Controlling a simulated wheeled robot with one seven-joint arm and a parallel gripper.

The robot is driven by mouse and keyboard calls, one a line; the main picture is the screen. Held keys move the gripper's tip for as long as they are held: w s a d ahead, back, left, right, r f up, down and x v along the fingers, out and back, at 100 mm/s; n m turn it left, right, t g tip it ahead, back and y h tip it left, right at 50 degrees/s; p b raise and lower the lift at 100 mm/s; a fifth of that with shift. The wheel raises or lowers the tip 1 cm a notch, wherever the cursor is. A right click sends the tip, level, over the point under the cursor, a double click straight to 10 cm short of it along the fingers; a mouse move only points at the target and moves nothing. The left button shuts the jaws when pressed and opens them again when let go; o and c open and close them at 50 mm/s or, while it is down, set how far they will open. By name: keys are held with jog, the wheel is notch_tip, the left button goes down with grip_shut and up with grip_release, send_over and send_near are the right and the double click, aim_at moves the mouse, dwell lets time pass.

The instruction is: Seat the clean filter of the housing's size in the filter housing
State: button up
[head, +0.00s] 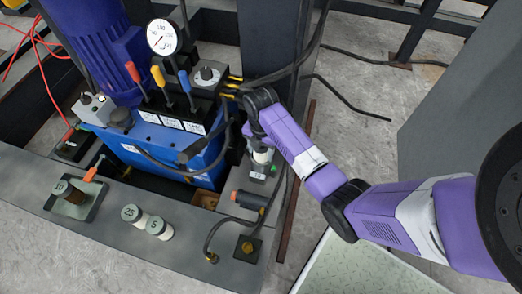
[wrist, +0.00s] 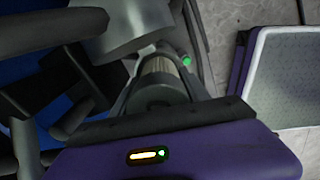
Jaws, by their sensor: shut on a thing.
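My gripper (head: 260,146) is shut on a pale, cylindrical filter (head: 262,156) at the right of the blue power unit. In the wrist view the filter (wrist: 160,92) stands between the two fingers, with its dark end cap towards the camera and pale pleats beyond. The filter is upright over a grey block with a green light (head: 273,169), which seems to be the filter housing. My gripper hides most of the housing, so I cannot tell how deep the filter sits. Two other white filters (head: 133,214) (head: 160,228) stand on the grey bench. A brown filter (head: 74,192) stands in a tray.
The blue power unit (head: 170,150) carries coloured levers (head: 158,77) and a gauge (head: 163,37) close left of my gripper. Black hoses (head: 290,70) run behind it. An orange-ended grey fitting (head: 248,199) lies in front. A pale-topped surface (head: 350,268) is at lower right.

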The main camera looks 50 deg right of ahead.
jog(key=shift+f, duration=0.55)
